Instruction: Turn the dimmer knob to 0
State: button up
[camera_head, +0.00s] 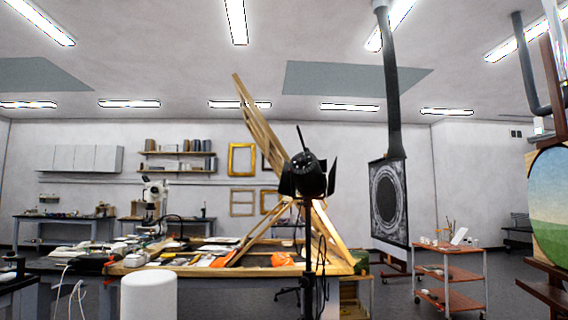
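I cannot make out a dimmer knob in the head view. A black lamp (308,177) with open flaps stands in the middle on a thin dark stand (308,255). No knob can be told apart on its dark body. My gripper is not in view.
A cluttered worktable (190,271) with a wooden easel frame (262,130) stands behind the lamp stand. A red wheeled cart (449,275) is to the right, near a dark picture with a ring pattern (389,203). A landscape painting (548,205) stands at the far right. Floor shows between cart and table.

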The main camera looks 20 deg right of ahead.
aim_at(301, 158)
jog(key=i+l+u, duration=0.1)
jog(key=l+u, duration=0.35)
jog(key=l, duration=0.3)
jog(key=l+u, duration=0.4)
jog(key=l, duration=0.8)
jog(key=k+l, duration=0.1)
jog(key=l, duration=0.35)
jog(key=k+l+u, duration=0.1)
jog(key=l, duration=0.9)
jog(key=k+l+u, duration=0.1)
jog(key=l, duration=0.35)
jog(key=k, duration=0.7)
